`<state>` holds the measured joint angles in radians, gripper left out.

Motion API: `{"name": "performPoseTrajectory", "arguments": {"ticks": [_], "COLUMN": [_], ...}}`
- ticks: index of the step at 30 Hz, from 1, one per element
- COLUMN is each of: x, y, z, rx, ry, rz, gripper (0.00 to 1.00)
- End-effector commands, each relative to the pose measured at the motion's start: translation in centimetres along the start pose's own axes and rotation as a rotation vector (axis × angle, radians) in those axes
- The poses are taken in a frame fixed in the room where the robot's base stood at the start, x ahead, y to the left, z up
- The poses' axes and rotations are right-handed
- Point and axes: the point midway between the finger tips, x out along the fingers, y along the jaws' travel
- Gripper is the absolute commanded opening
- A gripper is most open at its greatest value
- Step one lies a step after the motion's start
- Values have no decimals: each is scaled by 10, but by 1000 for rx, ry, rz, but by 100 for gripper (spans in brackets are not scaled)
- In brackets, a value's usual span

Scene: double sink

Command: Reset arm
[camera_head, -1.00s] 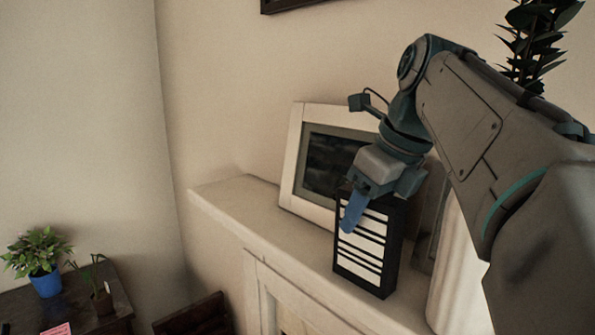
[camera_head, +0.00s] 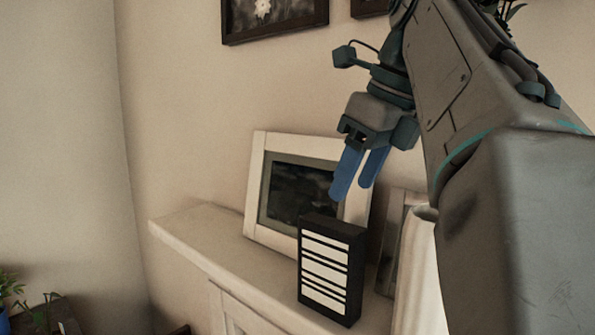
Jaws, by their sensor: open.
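My gripper (camera_head: 353,190) has two blue fingers pointing down, spread apart with nothing between them. It hangs in the air above a black box with white stripes (camera_head: 329,265), apart from it in the picture. My arm comes in from the right and is bent, with the wrist upper centre. The box stands upright on a pale mantel shelf (camera_head: 195,230).
A white-framed picture (camera_head: 257,185) leans on the wall behind the box. Another frame (camera_head: 391,240) and a white object (camera_head: 416,275) stand to its right. Dark frames (camera_head: 290,32) hang above. A plant (camera_head: 45,312) is at lower left. The left wall side is clear.

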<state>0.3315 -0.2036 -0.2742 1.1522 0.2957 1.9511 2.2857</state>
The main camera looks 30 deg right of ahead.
Motion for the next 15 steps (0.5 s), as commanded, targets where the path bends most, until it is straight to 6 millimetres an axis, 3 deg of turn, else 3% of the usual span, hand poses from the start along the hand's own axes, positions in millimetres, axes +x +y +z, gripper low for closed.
{"name": "performPoseTrajectory", "arguments": {"ticks": [11, 15], "x": [2, 26], "y": [0, 4], "z": [1, 18], "rx": [-4, -85], "ry": [0, 1], "rz": [1, 22], "gripper": [54, 54]}}
